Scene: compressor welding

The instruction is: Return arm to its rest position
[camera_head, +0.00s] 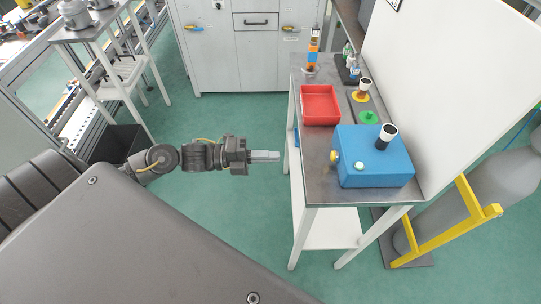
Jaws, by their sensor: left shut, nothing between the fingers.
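My left arm comes in from the left, and its gripper (265,156) is shut and empty. It hangs over the open green floor, just left of the workbench (315,180), apart from it. My right gripper is not in view. A large grey part of my own body fills the lower left and hides the floor there.
On the bench are a red tray (320,104), a blue box (372,160) with a black-and-white cylinder (386,136) on top, and green and yellow discs. A grey cabinet (240,45) stands behind. A yellow frame (450,228) holds a grey cylinder at right.

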